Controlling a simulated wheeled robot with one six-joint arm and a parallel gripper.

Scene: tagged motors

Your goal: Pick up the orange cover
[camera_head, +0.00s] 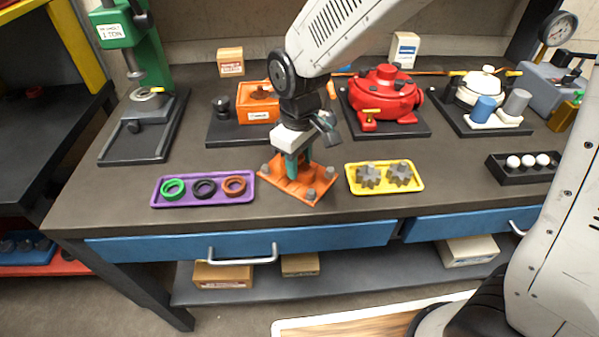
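The orange cover (315,190) is a square plate with grey bolt-like knobs at its corners. It is near the front middle of the bench, between the purple tray and the yellow tray. My gripper (297,172) points down over the middle of the cover, its teal fingers reaching the plate's centre. The fingers hide that centre, so I cannot tell whether they are closed on a part of it. I cannot tell whether the cover touches the bench.
The purple tray (160,201) with three rings is left, the yellow tray (385,190) with two grey gears right. Behind stand an orange housing (257,112) and a red motor (385,95). A black tray (515,178) with white balls is at right. A green press (130,35) stands left.

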